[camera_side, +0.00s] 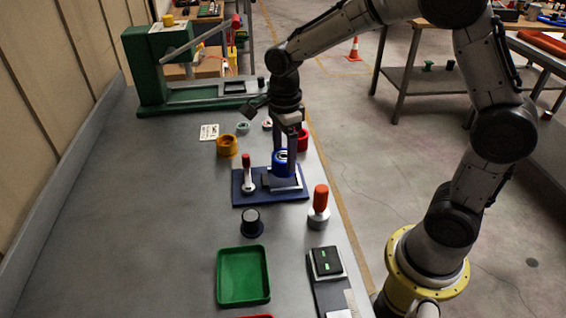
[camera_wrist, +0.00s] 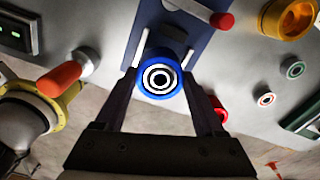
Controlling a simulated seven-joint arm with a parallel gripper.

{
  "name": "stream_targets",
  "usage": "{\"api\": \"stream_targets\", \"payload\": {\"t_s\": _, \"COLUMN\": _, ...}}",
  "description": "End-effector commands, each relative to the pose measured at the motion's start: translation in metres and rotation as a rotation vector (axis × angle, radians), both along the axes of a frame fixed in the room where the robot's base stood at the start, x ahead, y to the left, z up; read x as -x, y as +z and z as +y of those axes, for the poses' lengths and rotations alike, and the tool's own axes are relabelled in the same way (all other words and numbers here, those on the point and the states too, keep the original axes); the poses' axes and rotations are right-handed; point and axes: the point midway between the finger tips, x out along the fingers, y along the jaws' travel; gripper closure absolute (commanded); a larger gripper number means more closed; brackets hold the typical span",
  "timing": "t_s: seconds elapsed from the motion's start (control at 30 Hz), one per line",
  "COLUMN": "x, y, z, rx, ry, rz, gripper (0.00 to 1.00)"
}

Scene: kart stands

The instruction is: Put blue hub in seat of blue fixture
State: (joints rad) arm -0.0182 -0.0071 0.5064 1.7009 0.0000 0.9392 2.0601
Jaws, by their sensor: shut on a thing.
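The blue hub (camera_side: 280,164) is a short blue cylinder with a black-and-white ringed top, which shows in the wrist view (camera_wrist: 160,58). My gripper (camera_side: 285,158) is shut on the hub, one finger on each side of it in the wrist view (camera_wrist: 161,75). The blue fixture (camera_side: 241,197) is a dark blue plate with a grey seat block (camera_side: 285,184) and a red-handled clamp (camera_side: 247,160).
A yellow ring part (camera_side: 227,145) and a red part (camera_side: 303,139) stand behind the fixture. A dark knob (camera_side: 251,223) and an orange-handled tool (camera_side: 319,205) stand in front. A green tray (camera_side: 243,276) lies nearer. The bench's left side is clear.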

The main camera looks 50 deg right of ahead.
Motion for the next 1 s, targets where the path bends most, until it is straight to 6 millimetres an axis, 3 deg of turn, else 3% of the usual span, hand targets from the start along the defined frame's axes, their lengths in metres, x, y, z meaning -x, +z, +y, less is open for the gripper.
{"api": "stream_targets", "payload": {"t_s": 0.23, "x": -0.003, "y": -0.031, "z": 0.0, "rx": 0.0, "ry": 0.0, "rz": 0.002, "gripper": 1.0}}
{"api": "stream_targets", "payload": {"t_s": 0.7, "x": -0.003, "y": -0.038, "z": 0.0, "rx": 0.0, "ry": 0.0, "rz": 0.001, "gripper": 1.0}}
{"api": "stream_targets", "payload": {"t_s": 0.73, "x": -0.003, "y": -0.039, "z": 0.0, "rx": 0.0, "ry": 0.0, "rz": 0.003, "gripper": 0.23}}
{"api": "stream_targets", "payload": {"t_s": 0.87, "x": -0.003, "y": -0.038, "z": 0.0, "rx": 0.0, "ry": 0.0, "rz": 0.003, "gripper": 0.0}}
{"api": "stream_targets", "payload": {"t_s": 1.0, "x": -0.003, "y": -0.038, "z": 0.0, "rx": 0.0, "ry": 0.0, "rz": 0.002, "gripper": 0.0}}
